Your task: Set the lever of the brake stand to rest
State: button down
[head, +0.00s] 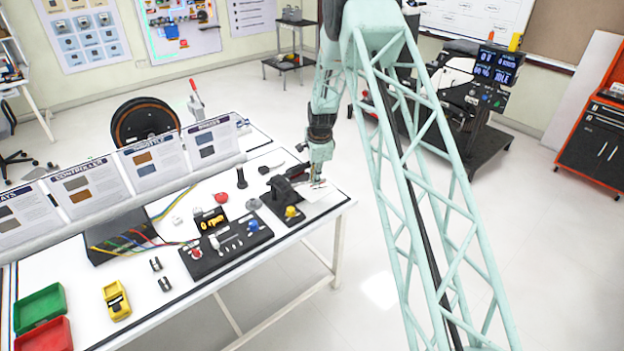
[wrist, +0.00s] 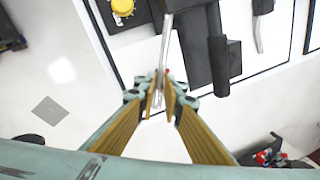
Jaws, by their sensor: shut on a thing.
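The black brake stand (head: 284,190) is on the right end of the white table. In the wrist view its dark body (wrist: 206,50) fills the top centre. A thin silver lever (wrist: 166,45) extends from it toward the camera. My gripper (head: 318,182) is at the stand's right side, over the table's edge. In the wrist view my gripper (wrist: 160,98) is shut on the silver lever, with the fingertips on both sides of it. A small red spot shows by the fingertips. The lever's exact angle cannot be told from the head view.
A yellow knob (head: 291,212) sits on a black base beside the stand. A black control panel (head: 226,246) with several knobs lies to the left. A red-tipped lever (head: 195,97) stands behind the table. Floor is clear beyond the table's right edge.

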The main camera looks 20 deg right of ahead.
jog(key=c, duration=2.7)
grip_release()
jog(key=shift+c, duration=0.2)
jog(key=shift+s+r, duration=0.1)
jog(key=shift+r, duration=0.05)
jog(key=v, duration=1.1)
jog(key=shift+r, duration=0.35)
jog(key=shift+r, duration=0.1)
